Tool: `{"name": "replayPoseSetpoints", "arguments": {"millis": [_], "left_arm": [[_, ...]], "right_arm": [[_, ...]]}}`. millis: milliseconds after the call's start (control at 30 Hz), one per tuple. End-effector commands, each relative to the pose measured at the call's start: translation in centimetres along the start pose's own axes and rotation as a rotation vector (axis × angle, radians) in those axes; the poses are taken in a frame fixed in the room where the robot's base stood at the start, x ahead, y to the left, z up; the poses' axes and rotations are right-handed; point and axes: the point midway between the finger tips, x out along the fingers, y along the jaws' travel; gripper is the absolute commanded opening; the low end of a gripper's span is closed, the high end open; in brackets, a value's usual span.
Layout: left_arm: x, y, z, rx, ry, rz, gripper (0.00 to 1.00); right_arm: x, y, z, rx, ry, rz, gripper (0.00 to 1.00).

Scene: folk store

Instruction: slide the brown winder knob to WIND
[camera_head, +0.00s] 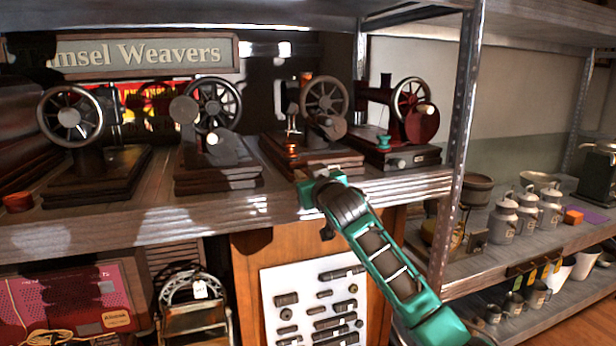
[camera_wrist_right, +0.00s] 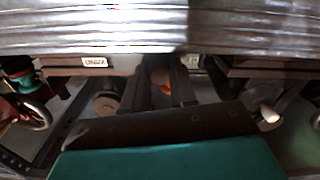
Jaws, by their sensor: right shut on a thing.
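My right gripper (camera_head: 322,182) is at the front edge of the dark wooden base (camera_head: 285,152) of the third old machine from the left. In the right wrist view, which looks upside down, its two dark fingers (camera_wrist_right: 162,90) stand close together with a small brown knob (camera_wrist_right: 160,77) between them, mostly hidden. A white label (camera_wrist_right: 95,62), seemingly reading WIND upside down, is on the base front to the left of the fingers. Another pale label (camera_wrist_right: 191,62), unreadable, is just right of them. In the head view the knob is hidden behind my gripper. My left gripper is out of view.
A machine with a red wheel and teal spool (camera_head: 384,142) stands just right. Two more machines (camera_head: 215,150) (camera_head: 90,165) stand left. The shelf's front edge (camera_head: 130,227) lies close to my gripper. A metal post (camera_head: 462,130) rises right of my arm.

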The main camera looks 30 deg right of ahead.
Motion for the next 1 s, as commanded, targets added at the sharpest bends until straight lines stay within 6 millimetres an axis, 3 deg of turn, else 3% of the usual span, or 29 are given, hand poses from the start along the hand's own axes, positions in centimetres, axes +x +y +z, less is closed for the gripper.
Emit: {"name": "replayPoseSetpoints", "arguments": {"millis": [333, 600, 900, 933, 1000], "left_arm": [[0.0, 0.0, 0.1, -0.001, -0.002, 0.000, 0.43], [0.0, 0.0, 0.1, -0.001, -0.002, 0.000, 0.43], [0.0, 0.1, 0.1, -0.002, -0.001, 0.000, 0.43], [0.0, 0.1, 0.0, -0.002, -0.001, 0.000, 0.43], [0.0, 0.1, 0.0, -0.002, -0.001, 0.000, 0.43]], "right_arm": [[0.0, 0.1, 0.1, 0.000, -0.001, 0.000, 0.00], [0.0, 3.6, 0.8, -0.003, -0.003, 0.002, 0.00], [0.0, 4.0, 0.8, -0.002, -0.002, 0.005, 0.00], [0.0, 4.0, 0.8, -0.002, -0.003, 0.005, 0.28], [0.0, 4.0, 0.8, -0.002, -0.003, 0.005, 0.35]]}}
